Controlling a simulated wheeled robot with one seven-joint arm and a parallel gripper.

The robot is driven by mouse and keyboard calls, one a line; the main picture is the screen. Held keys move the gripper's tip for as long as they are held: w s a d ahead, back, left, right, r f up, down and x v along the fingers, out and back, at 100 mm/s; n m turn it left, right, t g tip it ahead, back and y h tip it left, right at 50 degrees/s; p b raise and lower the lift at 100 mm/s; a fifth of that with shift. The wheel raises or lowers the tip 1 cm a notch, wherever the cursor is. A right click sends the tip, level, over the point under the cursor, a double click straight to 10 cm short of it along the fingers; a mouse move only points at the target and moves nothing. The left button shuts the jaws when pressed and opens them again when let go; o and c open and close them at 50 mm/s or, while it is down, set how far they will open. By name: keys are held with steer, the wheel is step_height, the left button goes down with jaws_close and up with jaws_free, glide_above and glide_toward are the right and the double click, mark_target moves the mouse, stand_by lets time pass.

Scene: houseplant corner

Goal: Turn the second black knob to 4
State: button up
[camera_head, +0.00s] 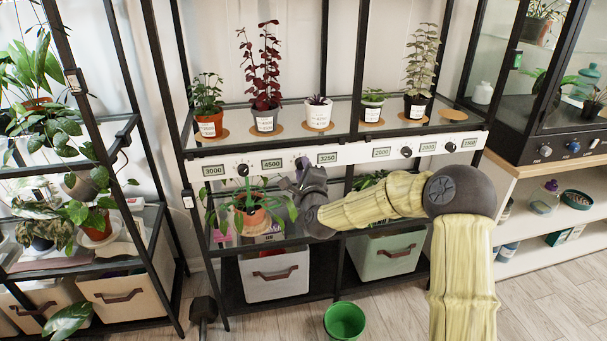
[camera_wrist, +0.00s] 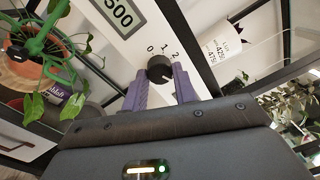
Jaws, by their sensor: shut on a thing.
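The second black knob (camera_wrist: 159,69) is on the white control strip (camera_head: 350,157), between the 4500 and 3250 labels. The wrist view shows the numerals 0, 1 and 2 beside it; any further numerals are hidden. A light mark on the knob is too small to read surely. My gripper (camera_head: 299,166) is at this knob in the head view and hides most of it. In the wrist view its two purple fingers (camera_wrist: 159,78) are shut on the knob, one on each side. The first black knob (camera_head: 243,170) is further left on the strip.
Two more black knobs (camera_head: 406,152) are to the right on the strip. Potted plants stand on the glass shelf (camera_head: 340,125) above. An orange pot (camera_head: 250,220) with trailing leaves is below left of my gripper. A green bucket (camera_head: 344,321) stands on the floor.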

steer(key=shift+d+m+b, duration=0.1)
steer(key=shift+m+b, duration=0.3)
steer(key=shift+m, duration=1)
steer(key=o, duration=1)
steer(key=shift+w, duration=0.1)
steer(key=p+v, duration=0.1)
steer(key=v, duration=1.6)
steer(key=shift+s, duration=0.25)
